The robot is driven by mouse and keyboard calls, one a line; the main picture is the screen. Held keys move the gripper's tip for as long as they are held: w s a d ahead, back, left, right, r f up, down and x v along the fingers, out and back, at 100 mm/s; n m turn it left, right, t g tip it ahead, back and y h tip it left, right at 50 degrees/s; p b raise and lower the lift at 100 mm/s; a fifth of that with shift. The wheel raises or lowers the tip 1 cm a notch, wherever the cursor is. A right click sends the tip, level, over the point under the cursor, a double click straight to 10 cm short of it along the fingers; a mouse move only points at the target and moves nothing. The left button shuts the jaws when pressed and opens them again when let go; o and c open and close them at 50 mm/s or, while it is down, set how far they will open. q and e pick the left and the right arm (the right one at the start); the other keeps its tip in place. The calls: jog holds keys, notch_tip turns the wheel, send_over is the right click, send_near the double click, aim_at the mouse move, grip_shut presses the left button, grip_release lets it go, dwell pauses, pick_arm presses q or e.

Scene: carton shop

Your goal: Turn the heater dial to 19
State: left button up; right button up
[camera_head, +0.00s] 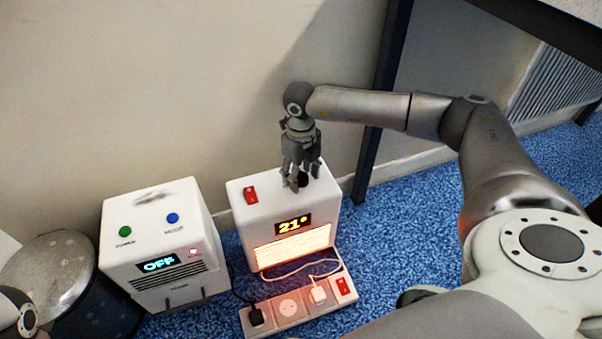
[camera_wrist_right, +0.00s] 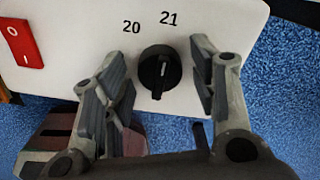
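The white heater (camera_head: 284,205) stands on the blue carpet, its display (camera_head: 292,224) reading 21° and its front grille glowing. The black dial (camera_wrist_right: 160,70) is on its top face, with 20 and 21 printed beside it; its white mark points roughly toward 21. My right gripper (camera_head: 302,182) is over the dial, and mostly hides it in the head view. In the right wrist view its fingers (camera_wrist_right: 160,88) are spread on either side of the dial, with a visible gap on both sides. My left gripper is out of view.
A red rocker switch (camera_head: 250,195) sits on the heater's top left. A white box reading OFF (camera_head: 160,235) stands to the left. A power strip (camera_head: 290,308) with plugs and cables lies in front. A dark table leg (camera_head: 380,110) rises behind right.

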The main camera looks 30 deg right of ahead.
jog(key=c, duration=0.8)
